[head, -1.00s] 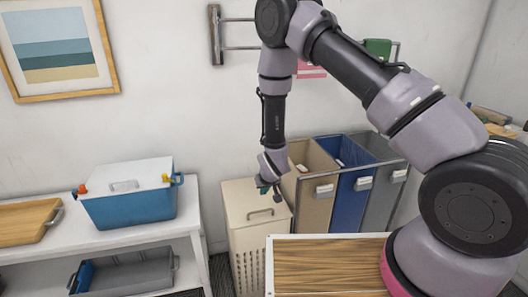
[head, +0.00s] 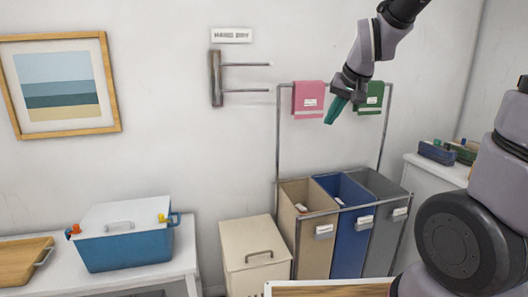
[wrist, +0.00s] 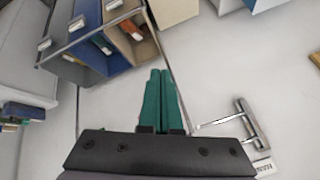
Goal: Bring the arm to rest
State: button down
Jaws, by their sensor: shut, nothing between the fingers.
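My gripper (head: 338,106) is raised in front of the white wall, above the sorting bins in the head view. Its teal fingers are together and hold nothing. In the wrist view the fingers (wrist: 160,100) lie side by side, pointing toward the bins. My arm comes down to it from the top edge of the head view, and its upper links are out of frame.
The sorter has a tan bin (head: 306,257), a blue bin (head: 350,243) and a grey bin (head: 384,230). A pink cloth (head: 308,98) and a green cloth (head: 370,98) hang above. A lidded hamper (head: 254,255), a blue cooler (head: 130,246) and a wall rack (head: 216,78) stand left.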

jog(key=s+d+r+m, duration=0.1)
jog(key=s+d+r, duration=0.2)
jog(key=s, duration=0.5)
jog(key=s+d+r+m, duration=0.1)
jog(key=s+d+r, duration=0.2)
jog(key=s, duration=0.5)
jog(key=shift+s+d+r+t, duration=0.25)
jog(key=shift+r+t, duration=0.15)
jog(key=shift+r, duration=0.35)
